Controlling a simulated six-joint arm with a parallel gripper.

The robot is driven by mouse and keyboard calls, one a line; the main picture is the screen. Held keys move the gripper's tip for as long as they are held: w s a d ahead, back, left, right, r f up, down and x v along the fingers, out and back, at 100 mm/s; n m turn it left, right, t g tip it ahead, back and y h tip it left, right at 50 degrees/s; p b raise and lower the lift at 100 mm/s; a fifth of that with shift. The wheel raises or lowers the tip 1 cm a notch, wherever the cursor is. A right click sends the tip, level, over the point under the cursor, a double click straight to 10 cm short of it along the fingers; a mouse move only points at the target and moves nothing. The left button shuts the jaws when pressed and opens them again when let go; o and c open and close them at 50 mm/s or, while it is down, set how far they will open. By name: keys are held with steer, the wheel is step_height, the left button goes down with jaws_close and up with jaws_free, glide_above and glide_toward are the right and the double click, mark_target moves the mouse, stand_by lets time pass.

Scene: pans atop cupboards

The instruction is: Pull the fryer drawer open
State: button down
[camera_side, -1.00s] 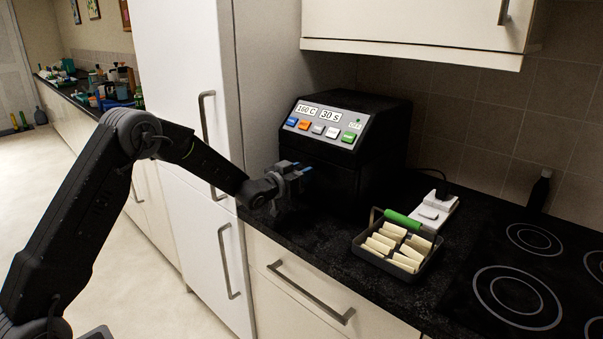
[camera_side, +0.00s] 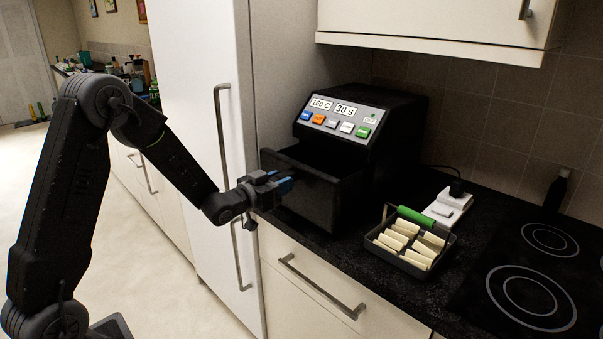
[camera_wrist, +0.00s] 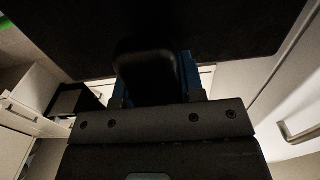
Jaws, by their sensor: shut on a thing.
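The black fryer (camera_side: 395,110) stands on the dark counter, with a sloped panel of coloured buttons and readouts of 160 C and 30 S. Its drawer (camera_side: 318,195) is pulled out towards my arm, and its dark inside shows from above. My gripper (camera_side: 284,184) is at the drawer's front, shut on the drawer handle, which the fingers mostly hide in the side view. In the wrist view, a dark rounded handle (camera_wrist: 146,75) lies between the blue fingertips, below a large dark surface.
A stove top (camera_side: 530,270) is at the right, a tall white cabinet (camera_side: 190,90) at the left.

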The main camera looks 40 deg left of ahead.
steer(key=s, duration=1.3)
steer(key=c, duration=0.7)
jaws_free()
steer(key=s+a+r, duration=0.2)
steer(key=a+r, duration=0.1)
steer(key=s+a+r, duration=0.2)
steer(key=s+r, duration=0.1)
steer(key=r, duration=0.1)
steer(key=s+a+r, duration=0.3)
steer(key=r, duration=0.1)
steer(key=shift+a, duration=0.35)
